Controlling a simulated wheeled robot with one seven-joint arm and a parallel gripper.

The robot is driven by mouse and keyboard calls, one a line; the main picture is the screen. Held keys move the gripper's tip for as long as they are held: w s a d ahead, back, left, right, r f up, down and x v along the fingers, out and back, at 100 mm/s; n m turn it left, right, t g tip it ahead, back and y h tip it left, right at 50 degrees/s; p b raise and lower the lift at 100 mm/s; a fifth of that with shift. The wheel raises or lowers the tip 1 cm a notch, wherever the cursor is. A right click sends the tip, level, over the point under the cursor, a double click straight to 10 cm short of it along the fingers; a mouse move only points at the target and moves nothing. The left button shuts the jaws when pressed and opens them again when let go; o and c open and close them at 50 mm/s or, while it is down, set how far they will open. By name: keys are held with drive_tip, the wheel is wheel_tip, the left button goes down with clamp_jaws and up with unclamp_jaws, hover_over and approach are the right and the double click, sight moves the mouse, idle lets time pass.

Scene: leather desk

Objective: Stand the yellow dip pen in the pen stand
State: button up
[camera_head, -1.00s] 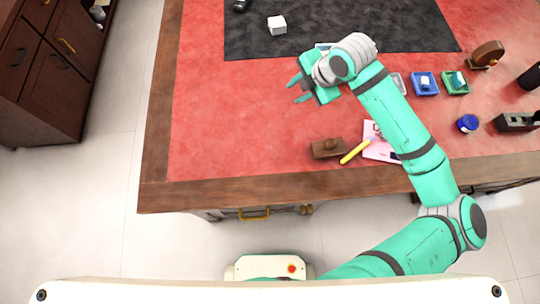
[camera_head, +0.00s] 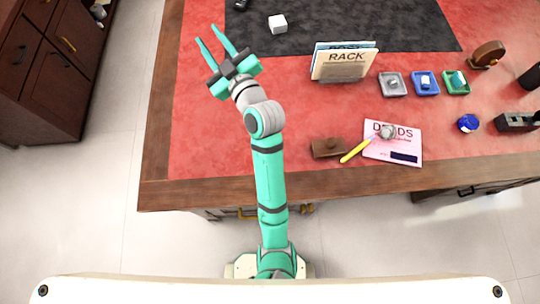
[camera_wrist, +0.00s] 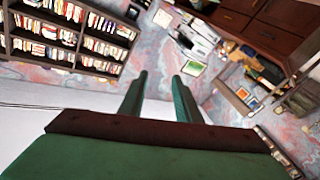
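The yellow dip pen (camera_head: 356,151) lies on the red desk top near its front edge, one end over the pink DEEDS sheet (camera_head: 405,144), the other beside a small brown wooden block with a knob (camera_head: 328,148). I cannot tell for sure which thing is the pen stand; a dark slotted block (camera_head: 513,122) stands at the right edge. My gripper (camera_head: 207,34) is open and empty above the left part of the desk, far from the pen. In the wrist view its two fingers (camera_wrist: 158,85) are apart with nothing between, facing bookshelves and floor.
A RACK holder with papers (camera_head: 343,64) stands mid-desk. Small grey, blue (camera_head: 424,83) and green trays are right of it. A blue round jar (camera_head: 468,123), a brown rounded object (camera_head: 488,54) and a dark cup (camera_head: 530,77) are further right. A white cube (camera_head: 277,24) sits on the black mat.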

drive_tip(key=s+d+f+m+h, duration=0.3)
drive_tip(key=s+f, duration=0.4)
drive_tip(key=s, duration=0.3)
drive_tip(key=s+d+f+m+h, duration=0.4)
drive_tip(key=s+f, duration=0.3)
drive_tip(key=s, duration=0.3)
drive_tip(key=s+d+f+m+h, duration=0.3)
drive_tip(key=s+f+m, duration=0.2)
drive_tip(key=s, duration=0.5)
drive_tip(key=shift+s+d+f+m+h, duration=0.15)
drive_tip(key=shift+f+m, duration=0.05)
drive_tip(key=shift+f, duration=0.35)
drive_tip(key=shift+s+d+f+m+h, duration=0.1)
drive_tip(key=shift+d+f+m+h, duration=0.1)
drive_tip(key=shift+f, duration=0.3)
drive_tip(key=shift+n+g, duration=0.4)
drive_tip(key=shift+n, duration=0.5)
drive_tip(key=s+d, duration=0.1)
drive_tip(key=s, duration=0.2)
drive_tip(key=s+d, duration=0.1)
drive_tip(key=s, duration=0.2)
drive_tip(key=s+d, duration=0.1)
drive_tip(key=s, duration=0.2)
drive_tip(key=shift+s+d+r, duration=0.35)
drive_tip(key=shift+d+r, duration=0.05)
drive_tip(key=shift+c, duration=0.5)
drive_tip(key=shift+s+d+r, duration=0.1)
drive_tip(key=shift+c, duration=0.5)
